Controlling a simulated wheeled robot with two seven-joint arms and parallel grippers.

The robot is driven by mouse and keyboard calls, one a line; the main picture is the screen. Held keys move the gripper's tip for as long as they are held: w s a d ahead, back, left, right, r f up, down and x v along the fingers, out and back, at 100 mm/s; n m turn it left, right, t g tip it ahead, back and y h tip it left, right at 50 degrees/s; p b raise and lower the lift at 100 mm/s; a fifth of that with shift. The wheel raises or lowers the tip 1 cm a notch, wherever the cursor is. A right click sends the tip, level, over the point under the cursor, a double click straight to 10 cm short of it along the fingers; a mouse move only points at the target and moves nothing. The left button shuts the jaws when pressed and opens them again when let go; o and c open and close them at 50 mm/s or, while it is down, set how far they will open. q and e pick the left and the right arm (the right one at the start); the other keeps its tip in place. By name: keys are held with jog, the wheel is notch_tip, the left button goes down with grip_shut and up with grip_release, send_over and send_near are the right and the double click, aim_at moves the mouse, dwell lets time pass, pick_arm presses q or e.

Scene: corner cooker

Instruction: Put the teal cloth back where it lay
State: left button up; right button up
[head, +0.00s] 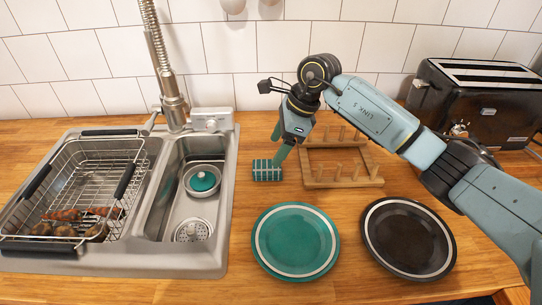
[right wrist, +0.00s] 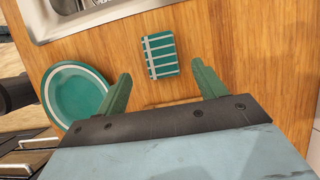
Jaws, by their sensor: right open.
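The teal cloth (head: 267,170) is a small folded piece with pale stripes. It lies on the wooden counter between the sink and the wooden rack in the head view. In the right wrist view the cloth (right wrist: 161,54) lies ahead of and between the fingers, with bare counter around it. My right gripper (head: 279,143) is open, with green fingers, close to the cloth in the head view; the right wrist view (right wrist: 160,85) shows nothing between its fingertips. My left gripper is not in view.
A wooden peg rack (head: 342,182) stands right of the cloth. A teal plate (head: 295,269) and a black plate (head: 372,240) lie in front. The sink (head: 227,200), with a wire basket (head: 68,226), is at left. A black toaster (head: 475,105) stands at back right.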

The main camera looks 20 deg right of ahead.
jog(key=v, duration=0.6)
